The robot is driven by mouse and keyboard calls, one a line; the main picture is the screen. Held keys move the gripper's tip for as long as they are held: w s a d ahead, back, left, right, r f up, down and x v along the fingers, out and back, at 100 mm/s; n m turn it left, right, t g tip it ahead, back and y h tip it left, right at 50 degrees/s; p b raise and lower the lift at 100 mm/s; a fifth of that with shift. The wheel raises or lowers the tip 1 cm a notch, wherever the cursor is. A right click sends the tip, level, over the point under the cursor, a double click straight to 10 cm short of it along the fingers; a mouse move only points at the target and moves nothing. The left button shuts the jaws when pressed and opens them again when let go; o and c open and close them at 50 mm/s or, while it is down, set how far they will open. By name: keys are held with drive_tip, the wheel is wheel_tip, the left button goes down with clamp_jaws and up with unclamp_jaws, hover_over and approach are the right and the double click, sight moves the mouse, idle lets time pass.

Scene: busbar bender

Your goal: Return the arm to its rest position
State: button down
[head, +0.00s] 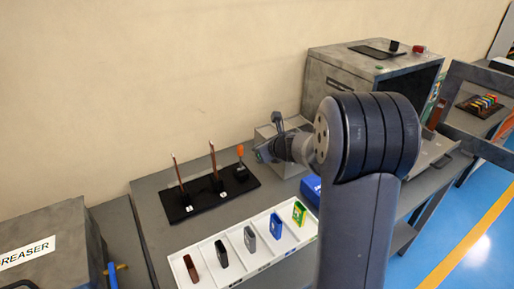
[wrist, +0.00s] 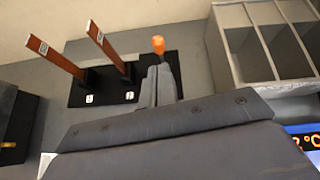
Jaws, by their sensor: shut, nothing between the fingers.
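My arm (head: 362,150) rises in front of the bench in the head view, its forearm bent away toward the wall. My gripper (head: 262,152) is above the bench, to the right of the black stand. In the wrist view my gripper (wrist: 157,82) is shut with nothing between its fingers. Its fingertips overlap the view of the black stand (wrist: 115,65), just below the orange-handled tool (wrist: 158,45). I cannot tell how far apart they are. Two copper bars (wrist: 108,45) stand upright in the stand.
A white tray (head: 215,283) of coloured blocks lies along the bench front. A grey machine (head: 350,78) stands behind my arm. A grey compartment rack (wrist: 225,75) is at right in the wrist view. Blue floor (head: 470,215) lies right of the bench.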

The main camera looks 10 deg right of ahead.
idle(0.3)
drive_tip(key=x, duration=0.8)
drive_tip(key=s+f, duration=0.1)
drive_tip(key=s+f+b, duration=0.1)
drive_tip(key=f, duration=0.1)
drive_tip(key=s+d+f+b, duration=0.1)
drive_tip(key=f, duration=0.1)
